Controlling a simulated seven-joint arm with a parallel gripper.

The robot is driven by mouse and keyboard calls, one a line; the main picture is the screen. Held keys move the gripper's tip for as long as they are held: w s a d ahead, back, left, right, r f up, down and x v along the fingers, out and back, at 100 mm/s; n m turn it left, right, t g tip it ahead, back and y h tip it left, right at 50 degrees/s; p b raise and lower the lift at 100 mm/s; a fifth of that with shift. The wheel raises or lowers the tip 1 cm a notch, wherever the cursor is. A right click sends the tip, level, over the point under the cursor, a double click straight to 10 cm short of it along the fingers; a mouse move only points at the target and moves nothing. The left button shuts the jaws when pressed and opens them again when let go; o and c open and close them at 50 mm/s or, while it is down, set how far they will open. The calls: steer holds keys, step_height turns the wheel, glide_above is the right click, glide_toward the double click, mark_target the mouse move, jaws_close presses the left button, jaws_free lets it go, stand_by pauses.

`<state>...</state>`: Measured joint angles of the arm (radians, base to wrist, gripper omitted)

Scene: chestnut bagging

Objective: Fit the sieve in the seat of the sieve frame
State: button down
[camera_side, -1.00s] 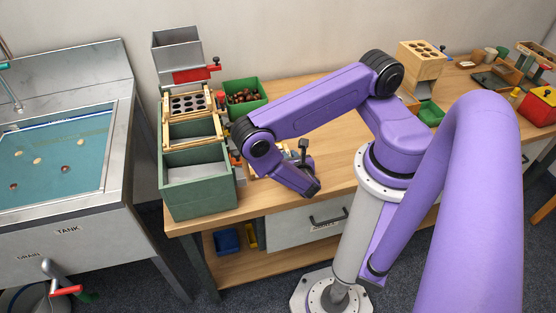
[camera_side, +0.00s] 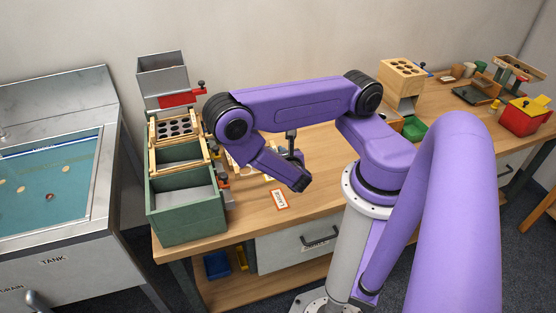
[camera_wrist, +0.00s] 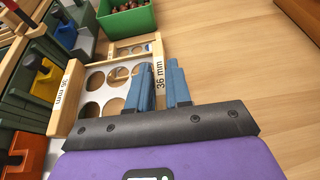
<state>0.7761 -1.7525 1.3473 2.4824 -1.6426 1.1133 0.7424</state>
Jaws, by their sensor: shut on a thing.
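The sieve (camera_wrist: 93,80) is a light metal plate with large round holes between wooden rails marked 36 mm. My gripper (camera_wrist: 162,86) has its blue fingers closed on the right rail in the wrist view. In the side view my gripper (camera_side: 294,158) hangs over the bench right of the sieve frame, and my arm hides most of the held sieve. The sieve frame (camera_side: 152,160) has wooden rails over green bins at the bench's left end. A plate with dark holes (camera_side: 175,127) sits in its upper part; the lower part looks open over a bin.
A grey hopper (camera_side: 163,75) with a red slide stands behind the frame. A green box of chestnuts (camera_wrist: 126,20) lies ahead in the wrist view. A label card (camera_side: 279,199) lies on the bench. Another wooden-edged piece (camera_wrist: 133,46) lies beyond the sieve. Bare bench lies to the right.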

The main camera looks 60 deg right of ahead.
steer(key=r, duration=0.2)
steer(key=w+r, duration=0.1)
steer(key=r, duration=0.1)
steer(key=shift+a, duration=0.4)
step_height(320, 180, up, 2)
steer(key=shift+r, duration=0.1)
steer(key=w+a+r, duration=0.4)
steer(key=w+a, duration=0.1)
steer(key=w, duration=0.4)
steer(key=w+a+r, duration=0.4)
steer(key=w+a, duration=0.2)
steer(key=w, duration=0.2)
step_height(320, 180, down, 7)
steer(key=shift+w+d+r+n+t+y, duration=0.15)
steer(key=shift+w+d+n+t+y, duration=0.05)
steer(key=shift+d+n+t+y, duration=0.1)
steer(key=shift+f, duration=0.5)
stand_by(0.7)
steer(key=c, duration=0.7)
jaws_free()
steer(key=shift+c, duration=0.2)
